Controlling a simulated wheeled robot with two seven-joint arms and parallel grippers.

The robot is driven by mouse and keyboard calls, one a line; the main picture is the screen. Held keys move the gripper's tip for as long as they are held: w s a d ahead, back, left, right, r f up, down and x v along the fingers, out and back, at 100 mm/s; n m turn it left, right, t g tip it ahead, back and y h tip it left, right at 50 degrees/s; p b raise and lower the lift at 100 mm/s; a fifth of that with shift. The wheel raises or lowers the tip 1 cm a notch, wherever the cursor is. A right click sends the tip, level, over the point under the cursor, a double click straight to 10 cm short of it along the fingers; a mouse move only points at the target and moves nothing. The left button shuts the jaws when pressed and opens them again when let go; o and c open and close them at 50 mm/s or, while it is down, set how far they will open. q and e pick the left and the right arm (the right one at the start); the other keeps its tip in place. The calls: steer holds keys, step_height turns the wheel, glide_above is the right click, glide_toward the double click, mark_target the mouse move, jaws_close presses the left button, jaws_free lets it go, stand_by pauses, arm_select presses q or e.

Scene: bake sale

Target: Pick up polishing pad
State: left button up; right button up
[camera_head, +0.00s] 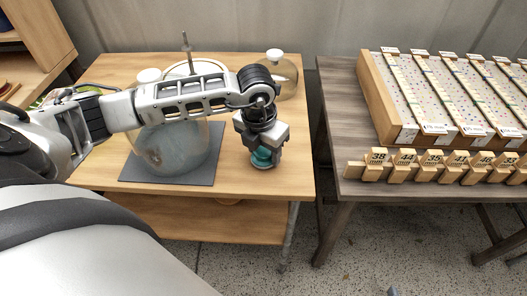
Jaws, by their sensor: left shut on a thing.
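My left arm reaches in from the left over the wooden table. My left gripper (262,150) points down near the table's front right corner. It is shut on a round teal thing (263,158), which looks like the polishing pad. The jaws cover most of the pad's upper part. I cannot tell whether the pad touches the table. My right gripper is not in view.
A large glass vessel (180,150) stands on a dark mat (140,172), behind and left of my gripper. A smaller glass jar (287,78) stands at the back right. A second table holds a sloped display box (371,95) and several numbered wooden blocks (404,160).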

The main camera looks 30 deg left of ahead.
arm_select(q)
step_height(320, 180, up, 3)
steer(key=shift+f, duration=0.2)
steer(key=s+d+r, duration=0.9)
steer(key=s, duration=0.1)
steer(key=shift+s+d+r, duration=0.15)
steer(key=shift+d+r, duration=0.1)
steer(key=shift+r, duration=0.05)
steer(key=shift+o, duration=0.4)
